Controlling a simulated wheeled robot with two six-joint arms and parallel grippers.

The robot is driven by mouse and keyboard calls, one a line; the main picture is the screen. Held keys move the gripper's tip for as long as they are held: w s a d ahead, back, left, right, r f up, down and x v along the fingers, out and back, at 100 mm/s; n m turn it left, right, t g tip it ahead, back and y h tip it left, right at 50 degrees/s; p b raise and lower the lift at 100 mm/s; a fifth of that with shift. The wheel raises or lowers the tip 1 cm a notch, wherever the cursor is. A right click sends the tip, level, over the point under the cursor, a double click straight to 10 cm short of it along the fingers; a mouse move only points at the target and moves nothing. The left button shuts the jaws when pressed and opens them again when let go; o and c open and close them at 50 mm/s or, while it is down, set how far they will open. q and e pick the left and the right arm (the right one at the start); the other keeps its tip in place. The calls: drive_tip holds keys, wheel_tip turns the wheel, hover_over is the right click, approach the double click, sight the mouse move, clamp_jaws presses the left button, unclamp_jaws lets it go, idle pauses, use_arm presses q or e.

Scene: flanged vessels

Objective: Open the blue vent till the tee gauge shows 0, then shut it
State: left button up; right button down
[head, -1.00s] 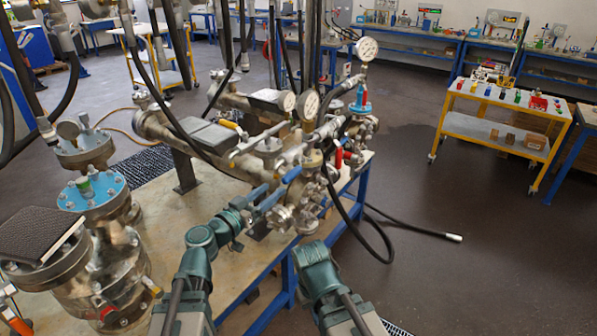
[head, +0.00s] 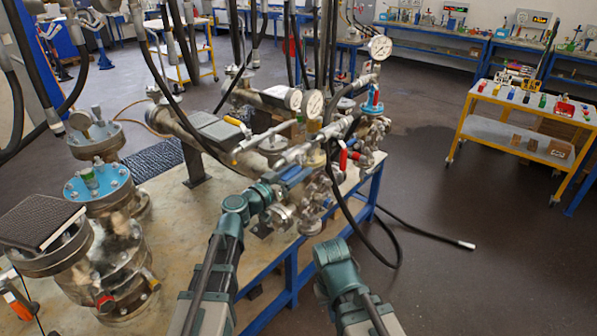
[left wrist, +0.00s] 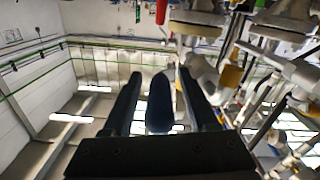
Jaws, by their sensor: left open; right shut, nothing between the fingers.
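The blue vent handle (left wrist: 160,103) lies between the two dark fingers of my left gripper (left wrist: 160,95) in the left wrist view. The fingers are apart, with a visible gap on each side of it. In the head view my left gripper (head: 284,182) reaches into the valve cluster from the left, and a blue lever (head: 297,174) shows beside it. Round white gauges (head: 314,104) stand above the pipework, another (head: 380,47) higher at the right. I cannot tell which is the tee gauge, and their readings are too small. My right arm shows at the lower right; its fingers are hidden.
Flanged vessels (head: 97,185) stand at the left of the bench (head: 185,228). A red-handled valve (head: 343,158) and black hoses (head: 398,230) are right of the cluster. A yellow trolley (head: 520,125) stands farther right. The floor between is mostly clear.

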use_arm(q)
clamp_jaws()
drive_tip(key=shift+s+d+f, duration=0.1)
drive_tip(key=shift+d, duration=0.05)
idle(1.1)
